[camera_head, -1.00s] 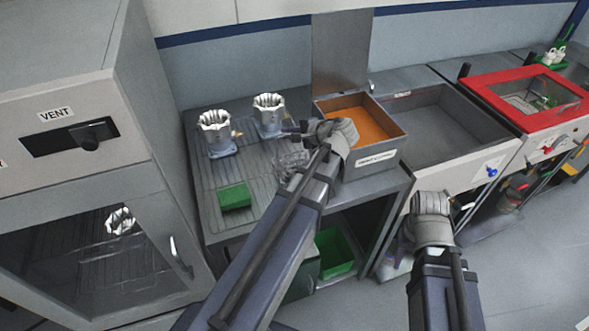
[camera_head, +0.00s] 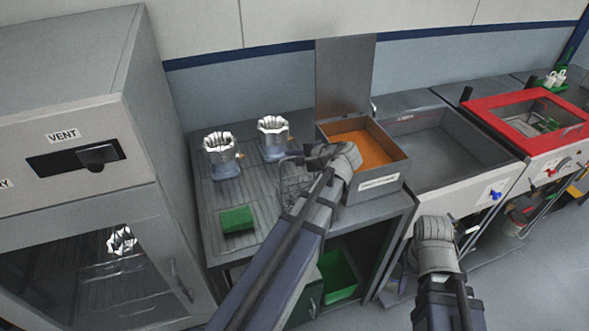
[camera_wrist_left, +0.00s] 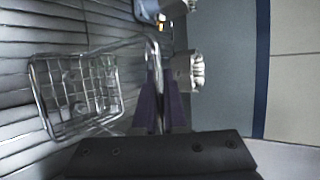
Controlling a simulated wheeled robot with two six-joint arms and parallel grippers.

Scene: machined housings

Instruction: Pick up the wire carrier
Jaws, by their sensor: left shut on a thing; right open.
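The wire carrier (camera_head: 292,183) is an open basket of thin silvery wire at the right part of the slatted bench top. My left gripper (camera_head: 298,158) is at its top and shut on its handle. The left wrist view shows the wire basket (camera_wrist_left: 78,92) at the left, with its handle running between the dark fingers (camera_wrist_left: 158,90). I cannot tell whether the carrier touches the bench. My right gripper (camera_head: 434,235) is open, in front of the grey basin and apart from the carrier; its fingertips are hard to make out.
Two metal housings (camera_head: 221,157) (camera_head: 272,139) stand behind the carrier. A green block (camera_head: 237,219) lies to its left. An open box with an orange inside (camera_head: 405,160) stands close to its right. The vent cabinet (camera_head: 75,165) bounds the left side.

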